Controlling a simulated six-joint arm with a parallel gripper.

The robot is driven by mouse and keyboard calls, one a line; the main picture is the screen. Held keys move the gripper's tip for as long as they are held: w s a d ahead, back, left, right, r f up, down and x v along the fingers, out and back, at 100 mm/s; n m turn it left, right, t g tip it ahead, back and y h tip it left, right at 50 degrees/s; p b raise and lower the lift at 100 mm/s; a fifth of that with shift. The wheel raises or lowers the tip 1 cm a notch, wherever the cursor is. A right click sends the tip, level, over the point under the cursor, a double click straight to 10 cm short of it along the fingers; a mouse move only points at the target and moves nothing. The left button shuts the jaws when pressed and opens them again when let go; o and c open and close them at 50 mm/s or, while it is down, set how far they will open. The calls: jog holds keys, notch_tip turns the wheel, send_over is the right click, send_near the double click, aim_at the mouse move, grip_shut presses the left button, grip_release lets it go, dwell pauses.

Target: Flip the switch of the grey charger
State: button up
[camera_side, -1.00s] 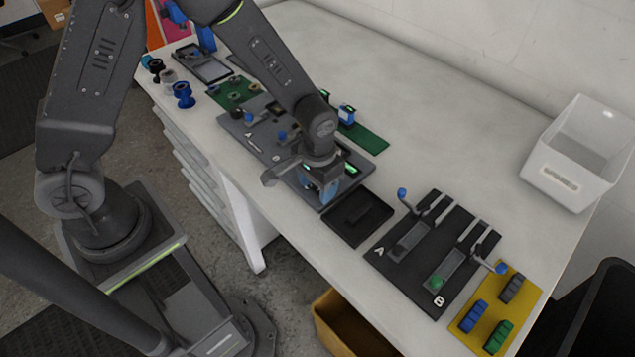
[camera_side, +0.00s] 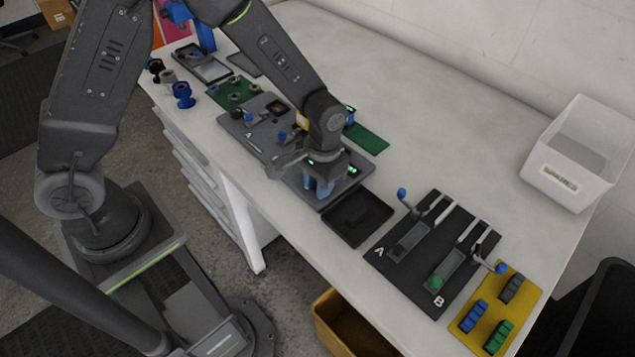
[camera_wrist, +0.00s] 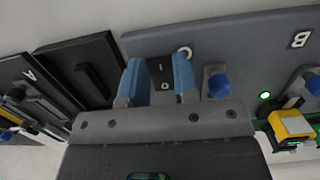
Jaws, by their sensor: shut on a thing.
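The grey charger (camera_side: 358,178) is a flat grey board with blue-knobbed levers and green lights, lying along the front of the table; it also fills the upper wrist view (camera_wrist: 235,45). My gripper (camera_side: 320,188) is low over its right end. In the wrist view, the charger's small dark switch (camera_wrist: 160,74), marked I and O, sits between the two blue fingers of my gripper (camera_wrist: 158,66), which is shut on it. In the side view my gripper hides the switch. A blue-knobbed lever (camera_wrist: 217,84) stands close beside the right finger.
A black tray (camera_side: 347,228) lies just right of the charger. Beyond it are a black board (camera_side: 403,266) with levers and a yellow plate (camera_side: 521,296) with blocks. A yellow-and-black block (camera_wrist: 292,124) stands near the gripper. The back of the table is clear, with a white bin (camera_side: 555,180) at right.

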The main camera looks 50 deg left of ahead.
jog(key=shift+w+r+g, duration=0.1)
jog(key=shift+w+g, duration=0.1)
jog(key=shift+g, duration=0.7)
jog(key=o, duration=0.9)
jog(key=shift+v, duration=6.95)
